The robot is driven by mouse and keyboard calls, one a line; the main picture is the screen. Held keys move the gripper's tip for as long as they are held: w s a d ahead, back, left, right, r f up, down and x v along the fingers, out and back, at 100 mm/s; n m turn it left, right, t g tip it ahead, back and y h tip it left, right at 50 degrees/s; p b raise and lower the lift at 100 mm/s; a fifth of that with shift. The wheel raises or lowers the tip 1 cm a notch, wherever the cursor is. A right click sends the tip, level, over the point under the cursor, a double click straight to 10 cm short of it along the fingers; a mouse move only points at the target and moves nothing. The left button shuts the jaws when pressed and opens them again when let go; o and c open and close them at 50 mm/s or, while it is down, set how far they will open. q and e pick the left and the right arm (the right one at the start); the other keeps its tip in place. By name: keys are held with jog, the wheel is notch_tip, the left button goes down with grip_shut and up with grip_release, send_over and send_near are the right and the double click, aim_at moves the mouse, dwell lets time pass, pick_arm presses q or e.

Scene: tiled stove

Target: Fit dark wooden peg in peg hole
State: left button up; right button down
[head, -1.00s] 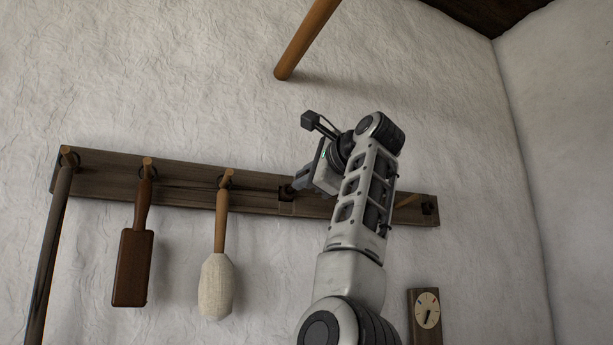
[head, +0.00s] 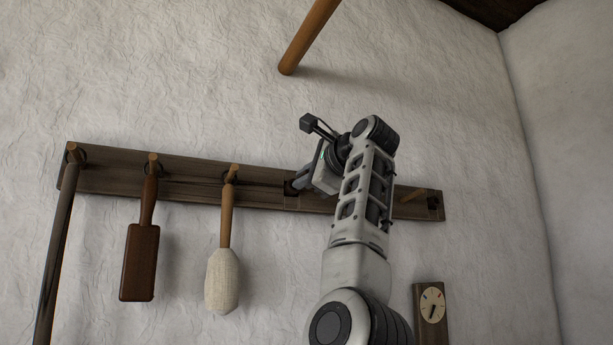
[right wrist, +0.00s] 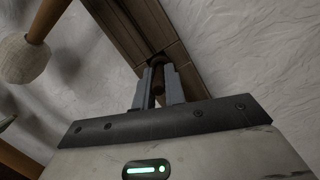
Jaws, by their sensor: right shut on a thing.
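My right gripper (head: 300,184) is at the wall rail (head: 195,187), right of its middle, by a dark square recess. In the right wrist view my right gripper (right wrist: 158,84) is shut on the dark wooden peg (right wrist: 158,77), a short brown piece between the fingers. The peg's far end meets a dark round spot in the rail (right wrist: 133,22), apparently the peg hole (right wrist: 158,60). I cannot tell how deep the peg sits in it. In the head view the gripper hides the peg. My left gripper is not in view.
A dark brown paddle (head: 140,262), a cloth-headed tool (head: 222,280) and a long pole (head: 54,255) hang from pegs on the left. A dial (head: 432,306) hangs lower right. A wooden pole (head: 308,38) juts in above.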

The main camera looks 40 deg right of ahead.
jog(key=shift+w+d, duration=0.1)
jog(key=shift+w, duration=0.2)
jog(key=c, duration=1.4)
grip_release()
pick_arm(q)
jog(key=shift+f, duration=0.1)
pick_arm(e)
jog(key=shift+f, duration=0.1)
